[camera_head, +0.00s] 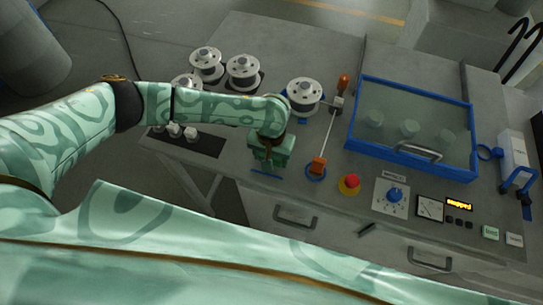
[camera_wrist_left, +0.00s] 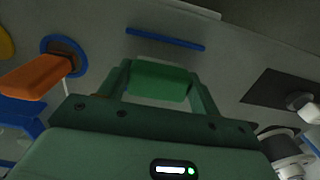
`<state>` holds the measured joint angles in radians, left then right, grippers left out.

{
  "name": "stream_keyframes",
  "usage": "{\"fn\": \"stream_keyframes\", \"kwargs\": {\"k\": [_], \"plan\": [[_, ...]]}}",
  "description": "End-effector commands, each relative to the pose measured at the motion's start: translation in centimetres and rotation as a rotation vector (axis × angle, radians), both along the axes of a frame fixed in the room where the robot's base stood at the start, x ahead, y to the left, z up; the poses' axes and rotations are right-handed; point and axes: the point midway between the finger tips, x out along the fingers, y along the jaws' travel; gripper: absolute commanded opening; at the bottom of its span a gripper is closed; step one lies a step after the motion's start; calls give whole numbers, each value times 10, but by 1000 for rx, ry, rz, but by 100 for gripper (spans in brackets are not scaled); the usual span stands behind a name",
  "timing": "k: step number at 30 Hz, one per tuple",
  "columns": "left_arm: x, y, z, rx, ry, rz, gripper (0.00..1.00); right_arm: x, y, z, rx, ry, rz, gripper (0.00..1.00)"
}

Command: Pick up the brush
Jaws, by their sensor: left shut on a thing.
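My left gripper (camera_head: 268,162) is over the front edge of the bench, left of the orange-handled tool. In the left wrist view my left gripper (camera_wrist_left: 162,85) is shut on a green block, which I take to be the brush (camera_wrist_left: 160,80). Its bristles do not show, and in the head view it cannot be told apart from my green gripper. A blue strip (camera_wrist_left: 165,38) lies on the bench just beyond the jaws. I cannot tell whether the brush touches the bench. My right gripper is not in view.
Several spools (camera_head: 242,72) stand behind my left arm. Farther right are a red button (camera_head: 349,184), a blue-framed clear cover (camera_head: 410,158) and a control panel. Drawer handles (camera_head: 296,216) line the front.

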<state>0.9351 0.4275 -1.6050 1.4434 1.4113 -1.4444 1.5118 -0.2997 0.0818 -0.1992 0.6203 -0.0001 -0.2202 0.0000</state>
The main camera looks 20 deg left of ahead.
Motion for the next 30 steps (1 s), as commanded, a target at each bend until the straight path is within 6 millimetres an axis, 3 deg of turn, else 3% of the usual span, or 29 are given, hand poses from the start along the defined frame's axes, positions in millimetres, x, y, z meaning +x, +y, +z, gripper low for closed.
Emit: {"fn": "stream_keyframes", "kwargs": {"k": [7,12,20,24,30], "plan": [[1,0,8,-1,-1,1,40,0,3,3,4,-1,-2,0],[1,0,35,-2,-3,0,40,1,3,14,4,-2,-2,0],[-28,-45,99,-4,-3,-6,40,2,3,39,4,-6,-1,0],[-51,-78,112,-3,-1,-7,40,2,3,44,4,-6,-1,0],[-70,-107,126,-1,-1,-2,40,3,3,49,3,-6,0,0]]}}
